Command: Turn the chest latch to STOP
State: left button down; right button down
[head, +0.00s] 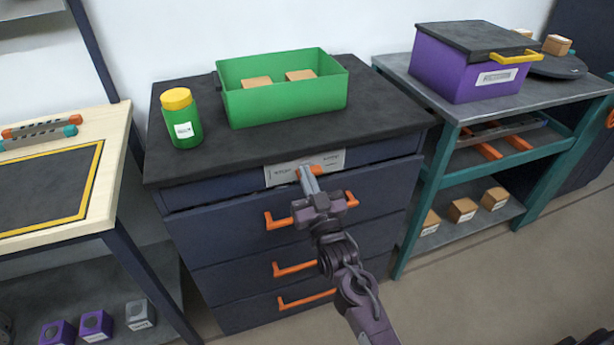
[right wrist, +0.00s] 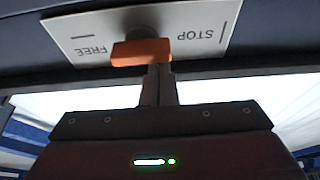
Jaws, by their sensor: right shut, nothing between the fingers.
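The chest latch is an orange lever (head: 316,169) on a pale plate (head: 278,177) at the top front of the dark blue drawer chest (head: 230,262). In the right wrist view the orange lever (right wrist: 138,52) lies at the plate's lower edge, more toward the FREE mark than the STOP mark on the plate (right wrist: 205,18). My right gripper (head: 306,172) is shut and empty. Its fingertips (right wrist: 158,72) are right at the lever; I cannot tell whether they touch it. My left gripper is not in view.
A green bin (head: 285,102) with brown boxes and a green jar with a yellow lid (head: 182,120) stand on the chest. Orange drawer handles (head: 293,268) stick out below. A wooden table (head: 110,160) stands left, a teal-framed shelf (head: 430,205) right.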

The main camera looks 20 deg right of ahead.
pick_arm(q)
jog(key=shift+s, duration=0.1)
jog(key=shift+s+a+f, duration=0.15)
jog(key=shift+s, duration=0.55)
pick_arm(e)
jog(key=shift+f+n+y, duration=0.1)
jog(key=shift+n+y, duration=0.3)
jog(key=shift+n, duration=0.5)
